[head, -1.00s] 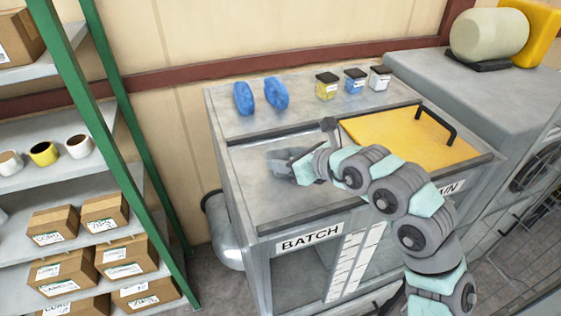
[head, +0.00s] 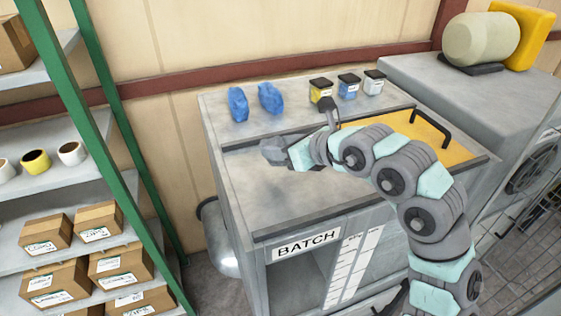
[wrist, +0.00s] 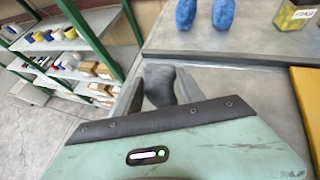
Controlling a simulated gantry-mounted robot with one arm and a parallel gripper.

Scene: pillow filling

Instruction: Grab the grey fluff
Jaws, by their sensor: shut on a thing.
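My gripper (head: 284,152) is over the left, open part of the BATCH bench, near its back edge. It is shut on the grey fluff (head: 272,149), a small dark grey lump at its tip, which appears held above the grey surface. In the wrist view the grey fluff (wrist: 162,84) shows beyond the dark edge of my gripper, which hides its lower part and most of the jaws.
Two blue fluff pieces (head: 270,97) stand on the back ledge, with yellow, blue and white jars (head: 348,86) to their right. A yellow lid (head: 415,135) with a black handle covers the right side. A shelf with boxes (head: 98,214) stands at left.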

